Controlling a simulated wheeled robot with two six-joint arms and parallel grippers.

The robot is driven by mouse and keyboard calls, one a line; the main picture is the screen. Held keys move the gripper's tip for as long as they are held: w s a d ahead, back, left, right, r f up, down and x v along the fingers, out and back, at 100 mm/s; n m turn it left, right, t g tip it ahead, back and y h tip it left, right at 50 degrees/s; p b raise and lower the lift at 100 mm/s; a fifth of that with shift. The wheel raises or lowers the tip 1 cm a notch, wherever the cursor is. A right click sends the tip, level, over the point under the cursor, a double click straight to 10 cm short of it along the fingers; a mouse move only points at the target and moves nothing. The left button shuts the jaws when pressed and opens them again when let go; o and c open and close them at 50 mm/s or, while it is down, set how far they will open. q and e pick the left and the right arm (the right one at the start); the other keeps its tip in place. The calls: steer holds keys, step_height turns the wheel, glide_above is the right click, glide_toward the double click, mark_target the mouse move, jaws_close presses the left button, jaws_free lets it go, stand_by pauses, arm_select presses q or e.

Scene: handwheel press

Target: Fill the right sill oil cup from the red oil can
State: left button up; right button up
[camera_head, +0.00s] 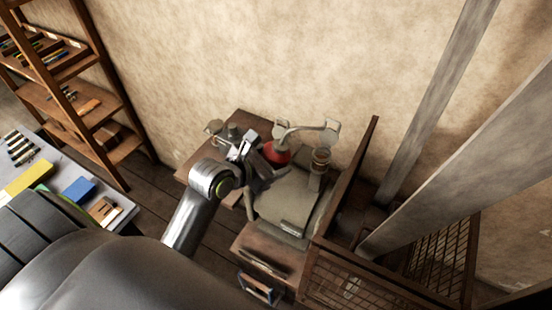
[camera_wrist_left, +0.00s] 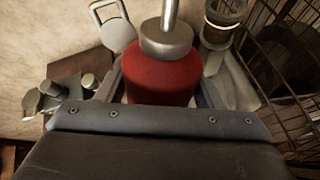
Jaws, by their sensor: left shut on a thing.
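The red oil can (camera_head: 277,154) is held in my left gripper (camera_head: 264,158), over the press's grey body. In the left wrist view the can (camera_wrist_left: 160,78) sits between the jaws, its grey collar and spout pointing toward the top of the picture. The spout tip is out of that view. A cylindrical cup with a brass-coloured band (camera_head: 320,157), which looks like an oil cup, stands just right of the can; it also shows in the left wrist view (camera_wrist_left: 224,22). I cannot see inside it, and can and cup look apart. My right gripper is not in view.
The grey press bed (camera_head: 285,203) rests on a wooden bench (camera_head: 258,124). Grey metal fittings (camera_head: 214,128) stand at its left. A wooden panel (camera_head: 352,175) and mesh guard (camera_head: 350,290) close off the right. A worktable (camera_head: 60,160) and shelf (camera_head: 75,90) stand far left.

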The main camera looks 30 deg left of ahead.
arm_select(q)
steer(key=shift+d+r, duration=0.1)
steer(key=shift+d, duration=0.05)
steer(key=shift+s+a+f+m+g+y, duration=0.35)
steer(key=shift+a+g+y, duration=0.1)
steer(key=shift+a+y, duration=0.15)
steer(key=shift+s+a+f+m+g+y, duration=0.2)
steer(key=shift+a+m+g+y, duration=0.15)
steer(key=shift+a+g+y, duration=0.2)
steer(key=shift+s+r+y, duration=0.1)
steer(key=shift+r+y, duration=0.1)
steer(key=shift+y, duration=0.25)
steer(key=shift+s+a+r+m+g, duration=0.1)
steer(key=shift+m+g, duration=0.2)
steer(key=shift+g, duration=0.1)
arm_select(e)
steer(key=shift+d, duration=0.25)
arm_select(q)
steer(key=shift+a, duration=0.1)
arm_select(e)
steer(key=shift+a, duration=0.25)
arm_select(q)
steer(key=shift+r, duration=0.1)
